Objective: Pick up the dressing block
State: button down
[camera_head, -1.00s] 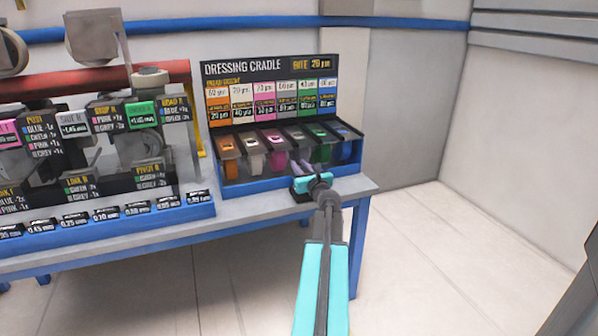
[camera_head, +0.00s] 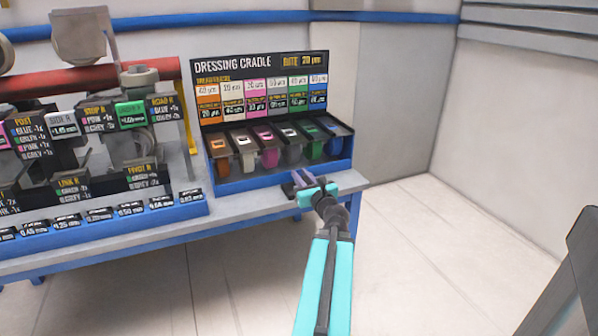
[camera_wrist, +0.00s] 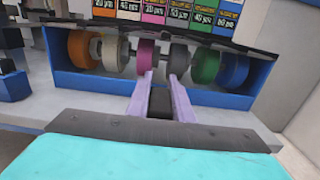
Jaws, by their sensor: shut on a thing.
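My gripper (camera_wrist: 160,100) has two lavender fingers, seen from behind in the wrist view, with a dark block (camera_wrist: 160,104) between them. The fingers are shut on this small dark block, which looks like the dressing block. In the head view my gripper (camera_head: 302,179) is over the front right edge of the table, just in front of the dressing cradle (camera_head: 230,184). The block is too small to make out there. In the wrist view the fingertips point toward the cradle's pink and grey wheels. I cannot tell the block's height above the table.
The cradle holds a row of coloured wheels (camera_wrist: 83,48) behind a blue front wall, under a sign board (camera_head: 262,66). To its left stands a rack with labelled cards (camera_head: 130,115). The table (camera_head: 245,203) ends just right of the cradle; open floor (camera_head: 440,225) lies beyond.

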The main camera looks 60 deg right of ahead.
aim_at(306, 182)
jog(key=shift+s+a+r+p, duration=0.3)
jog(key=shift+s+a+p, duration=0.25)
jog(key=shift+p, duration=2.7)
jog(key=p, duration=0.1)
jog(key=s+p, duration=0.1)
jog(key=p, duration=0.1)
jog(key=shift+a+r, duration=0.15)
jog(key=shift+a, duration=0.1)
jog(key=p+v, duration=0.1)
jog(key=p, duration=0.4)
jog(key=shift+s+a, duration=0.3)
jog(key=shift+s+p, duration=0.1)
jog(key=shift+p, duration=0.35)
jog(key=shift+s+a+p, duration=0.15)
jog(key=shift+a+p, duration=0.05)
jog(key=shift+p, duration=0.15)
